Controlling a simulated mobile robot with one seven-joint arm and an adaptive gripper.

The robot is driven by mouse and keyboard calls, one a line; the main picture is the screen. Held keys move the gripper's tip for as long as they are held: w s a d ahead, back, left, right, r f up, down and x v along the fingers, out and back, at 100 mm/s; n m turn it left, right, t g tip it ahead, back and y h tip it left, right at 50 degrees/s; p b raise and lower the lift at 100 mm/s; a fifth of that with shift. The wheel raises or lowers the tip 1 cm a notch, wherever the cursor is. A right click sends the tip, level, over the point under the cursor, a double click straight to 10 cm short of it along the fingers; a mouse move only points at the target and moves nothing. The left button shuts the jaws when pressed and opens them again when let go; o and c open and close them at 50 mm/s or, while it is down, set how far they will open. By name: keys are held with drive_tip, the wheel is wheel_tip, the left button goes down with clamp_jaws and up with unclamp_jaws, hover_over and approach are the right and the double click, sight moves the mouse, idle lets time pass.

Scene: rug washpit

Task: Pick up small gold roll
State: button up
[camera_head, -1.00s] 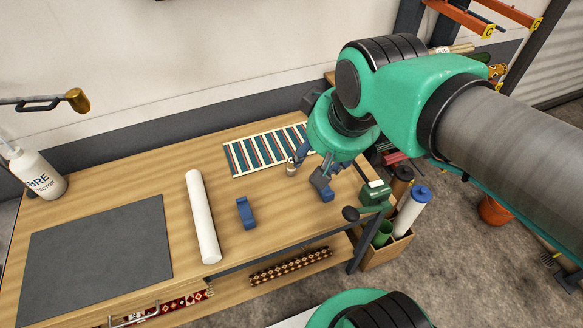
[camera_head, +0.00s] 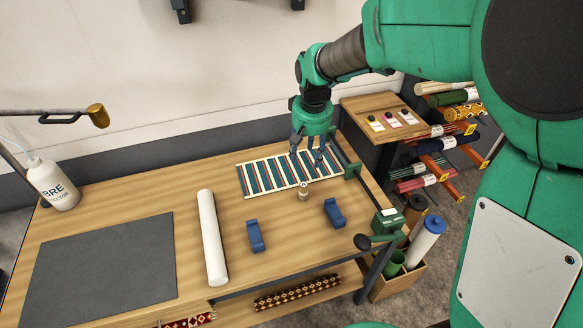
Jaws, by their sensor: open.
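A gold roll (camera_head: 467,111) with a dark pattern lies on the upper part of the rack at the right, below a green roll (camera_head: 458,96). Its far end is partly hidden by my arm. My gripper (camera_head: 308,162) points down over the striped rug (camera_head: 262,177) on the wooden table, well to the left of the rack. Its fingers are apart with nothing between them. A small tan and white spool (camera_head: 303,190) stands on the table just in front of the gripper, apart from the fingers.
Two blue blocks (camera_head: 255,236) (camera_head: 334,213) and a white roll (camera_head: 212,238) lie on the table. A green clamp (camera_head: 386,222) sits at its right edge. A small side table (camera_head: 362,107) stands between table and rack. A crate (camera_head: 398,283) with rolls stands on the floor.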

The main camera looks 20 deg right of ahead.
drive_tip(key=g, duration=0.2)
hover_over(304, 191)
drive_tip(key=w, duration=0.2)
wheel_tip(304, 191, down, 13)
drive_tip(key=shift+s+d+f, duration=0.2)
drive_tip(key=shift+s+d, duration=0.05)
drive_tip(key=shift+d, duration=0.1)
drive_tip(key=shift+f+b, duration=0.9)
drive_tip(key=shift+f, duration=3.4)
drive_tip(key=shift+a+f+b, duration=0.1)
drive_tip(key=shift+f+b, duration=0.65)
drive_tip(key=shift+f, duration=1.9)
drive_tip(key=c, duration=1.2)
